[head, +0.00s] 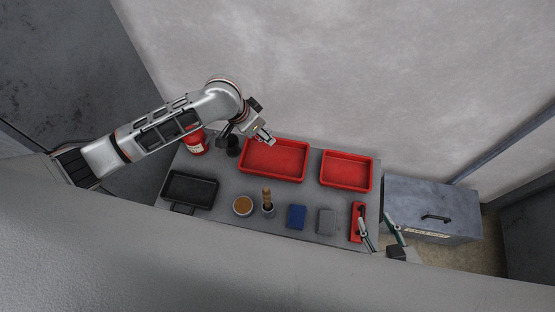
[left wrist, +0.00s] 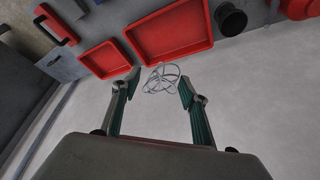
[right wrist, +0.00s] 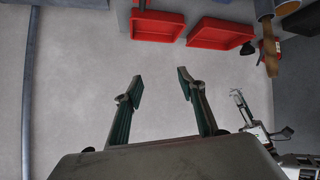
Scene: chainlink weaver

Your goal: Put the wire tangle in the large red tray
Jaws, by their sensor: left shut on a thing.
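The wire tangle (left wrist: 161,79) is a loose bundle of thin pale loops between my left gripper's fingertips. My left gripper (left wrist: 160,86) is shut on it. In the head view the left gripper (head: 268,140) appears by the back rim of the large red tray (head: 275,160). In the left wrist view the tangle shows against the wall, just outside the rim of the large red tray (left wrist: 172,36), which looks empty. My right gripper (head: 380,234) is open and empty near the table's front right; its spread fingers also show in the right wrist view (right wrist: 160,84).
A smaller empty red tray (head: 346,170) is to the right. A red canister (head: 196,143) and black cup (head: 232,147) stand left of the large tray. A black tray (head: 190,189), cork-coloured round pot (head: 242,206), blue box (head: 297,216) and grey box (head: 326,221) line the front.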

